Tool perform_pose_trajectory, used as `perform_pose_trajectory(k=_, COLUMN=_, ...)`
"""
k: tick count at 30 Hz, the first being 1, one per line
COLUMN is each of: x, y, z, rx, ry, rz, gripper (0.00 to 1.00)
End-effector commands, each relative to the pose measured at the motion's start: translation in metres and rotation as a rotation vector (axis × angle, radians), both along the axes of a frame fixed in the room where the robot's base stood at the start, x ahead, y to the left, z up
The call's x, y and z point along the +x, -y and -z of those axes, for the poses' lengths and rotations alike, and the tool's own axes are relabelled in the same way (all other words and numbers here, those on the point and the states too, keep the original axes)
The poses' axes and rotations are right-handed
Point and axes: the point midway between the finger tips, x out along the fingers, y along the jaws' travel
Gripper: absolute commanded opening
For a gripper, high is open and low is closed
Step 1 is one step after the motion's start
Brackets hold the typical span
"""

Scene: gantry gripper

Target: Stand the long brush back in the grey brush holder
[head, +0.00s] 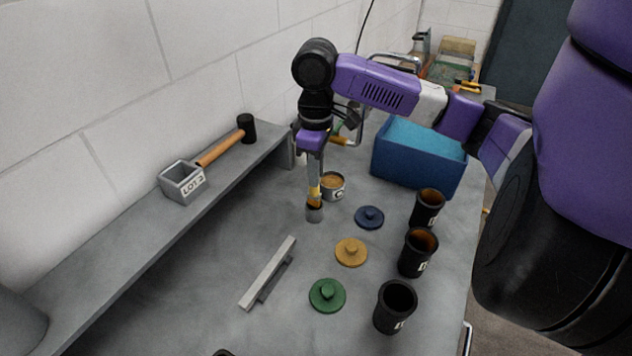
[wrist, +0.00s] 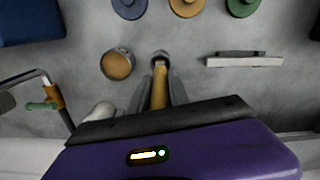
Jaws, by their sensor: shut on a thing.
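The long brush has an orange-yellow handle (head: 314,192), and the handle also shows in the wrist view (wrist: 159,88). My gripper (head: 314,184) is shut on it and holds it about upright. In the wrist view the fingers (wrist: 160,97) stand on both sides of the handle.
A grey bar (head: 268,274) lies in front; a blue bin (head: 418,160) stands behind.

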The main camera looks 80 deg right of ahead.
Motion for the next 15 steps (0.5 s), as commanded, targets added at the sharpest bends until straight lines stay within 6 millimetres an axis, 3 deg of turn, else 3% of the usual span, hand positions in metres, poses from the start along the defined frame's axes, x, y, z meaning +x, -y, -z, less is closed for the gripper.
perform_pose_trajectory(k=9, x=0.0, y=0.0, z=0.035, rx=0.001, ry=0.0, rz=-0.001, gripper=0.0)
perform_pose_trajectory(k=15, x=0.0, y=0.0, z=0.037, rx=0.0, ry=0.001, rz=-0.001, gripper=0.0)
